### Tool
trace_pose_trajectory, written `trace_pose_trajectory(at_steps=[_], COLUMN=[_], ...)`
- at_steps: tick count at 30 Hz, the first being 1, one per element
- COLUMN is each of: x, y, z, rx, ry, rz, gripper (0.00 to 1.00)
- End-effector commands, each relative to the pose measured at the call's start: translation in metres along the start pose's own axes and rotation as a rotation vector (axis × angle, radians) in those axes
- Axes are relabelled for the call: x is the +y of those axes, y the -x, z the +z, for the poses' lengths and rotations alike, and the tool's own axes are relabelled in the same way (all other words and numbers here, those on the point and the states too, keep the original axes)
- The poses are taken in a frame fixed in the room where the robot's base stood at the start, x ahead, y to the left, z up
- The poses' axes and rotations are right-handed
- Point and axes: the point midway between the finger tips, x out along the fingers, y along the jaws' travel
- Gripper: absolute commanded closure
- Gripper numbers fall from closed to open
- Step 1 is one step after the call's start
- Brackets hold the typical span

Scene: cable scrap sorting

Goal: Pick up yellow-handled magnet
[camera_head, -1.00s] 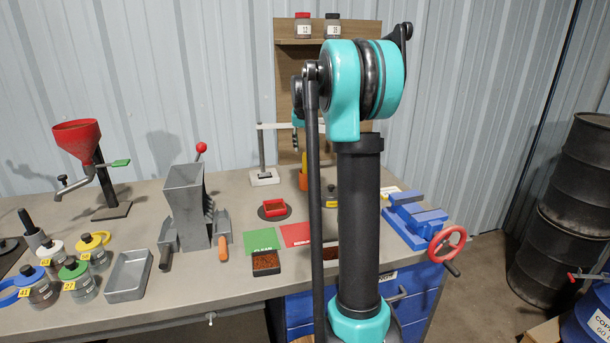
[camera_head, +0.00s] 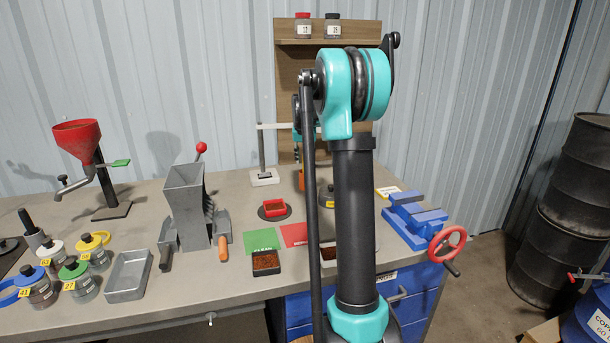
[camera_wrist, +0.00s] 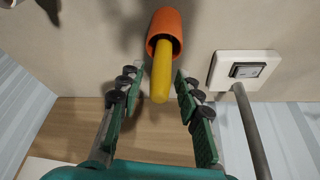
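The magnet's yellow handle (camera_wrist: 161,84) sticks out of an orange cylindrical cup (camera_wrist: 164,36) in the wrist view; its other end is hidden inside the cup. My gripper (camera_wrist: 159,82) is open, with one green-padded finger on each side of the handle. Gaps show between the pads and the handle. In the head view the orange cup (camera_head: 302,180) stands on the bench, partly hidden behind my arm, and my gripper is mostly hidden there too.
A white-based stand (camera_head: 265,177) with a post is left of the cup; its base (camera_wrist: 245,70) shows close by in the wrist view. A wooden backboard (camera_head: 290,100) rises behind. A red dish (camera_head: 275,209) and a blue vise (camera_head: 414,222) are on the bench (camera_head: 225,292).

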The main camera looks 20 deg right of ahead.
Motion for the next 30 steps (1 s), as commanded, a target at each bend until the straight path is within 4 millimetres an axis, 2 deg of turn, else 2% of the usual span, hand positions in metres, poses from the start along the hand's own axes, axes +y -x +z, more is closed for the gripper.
trace_pose_trajectory(at_steps=[1, 7, 20, 26, 30], x=[0.0, 0.0, 0.0, 0.0, 0.0], y=[0.0, 0.0, 0.003, 0.02, 0.04], z=[0.0, 0.0, -0.001, -0.008, -0.017], rx=[0.0, 0.0, 0.0, 0.0, 0.0], ry=[0.0, 0.0, 0.0, 0.0, 0.0], rz=[0.0, 0.0, 0.0, 0.0, 0.0], gripper=[0.75, 1.0, 1.0, 1.0, 1.0])
